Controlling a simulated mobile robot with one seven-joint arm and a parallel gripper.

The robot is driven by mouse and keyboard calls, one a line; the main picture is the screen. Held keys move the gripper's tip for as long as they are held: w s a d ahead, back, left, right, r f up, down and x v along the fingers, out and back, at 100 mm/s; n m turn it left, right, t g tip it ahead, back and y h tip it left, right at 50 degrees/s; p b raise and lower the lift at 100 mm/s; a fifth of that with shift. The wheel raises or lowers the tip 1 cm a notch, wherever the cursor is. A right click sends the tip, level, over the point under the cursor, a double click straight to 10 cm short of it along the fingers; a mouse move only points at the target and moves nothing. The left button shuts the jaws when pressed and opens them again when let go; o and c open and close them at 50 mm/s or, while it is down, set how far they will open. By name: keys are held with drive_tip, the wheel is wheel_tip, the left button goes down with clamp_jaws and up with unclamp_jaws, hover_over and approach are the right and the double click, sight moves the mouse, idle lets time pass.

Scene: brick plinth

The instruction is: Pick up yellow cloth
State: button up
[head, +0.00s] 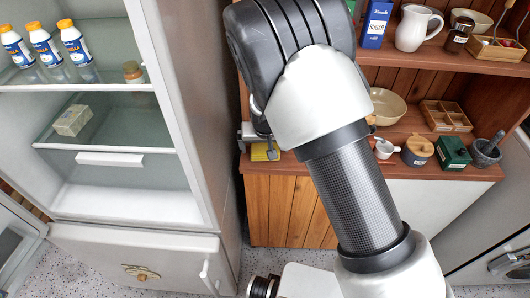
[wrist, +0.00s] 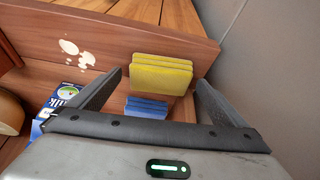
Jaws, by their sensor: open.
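The yellow cloth (wrist: 160,75) looks like a folded stack with several layered edges, on a brown wooden surface in the wrist view. My gripper (wrist: 160,79) is open, with one dark finger to the left of the cloth and one to the right. The cloth shows in the gap between the fingertips, and I see nothing held. I cannot tell how far beyond the tips it lies. A yellow patch (head: 265,153), probably the same cloth, shows at the cabinet's left end in the head view. My arm hides most of that area.
A folded blue cloth (wrist: 147,106) lies just below the yellow one. A blue-and-white box (wrist: 64,98) is left of the fingers. A grey wall (wrist: 262,70) rises on the right. A bowl (head: 387,106) and a wooden divided tray (head: 446,116) stand on the cabinet.

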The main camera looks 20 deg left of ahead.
sight(266, 149)
drive_tip(key=shift+w+a+f, duration=0.1)
drive_tip(key=shift+f, duration=0.2)
drive_tip(key=c, duration=1.1)
drive_tip(key=shift+r, duration=0.1)
drive_tip(key=shift+c, duration=0.2)
drive_tip(key=shift+d+r, duration=0.25)
drive_tip(key=shift+r, duration=0.2)
wheel_tip(266, 149, up, 10)
drive_tip(key=r+p, duration=0.1)
drive_tip(key=p, duration=0.1)
drive_tip(key=d+b, duration=0.1)
drive_tip(key=d, duration=1.8)
drive_tip(key=shift+w+d+f+b, duration=0.25)
drive_tip(key=shift+w+d+b, duration=0.05)
drive_tip(key=shift+w, duration=0.1)
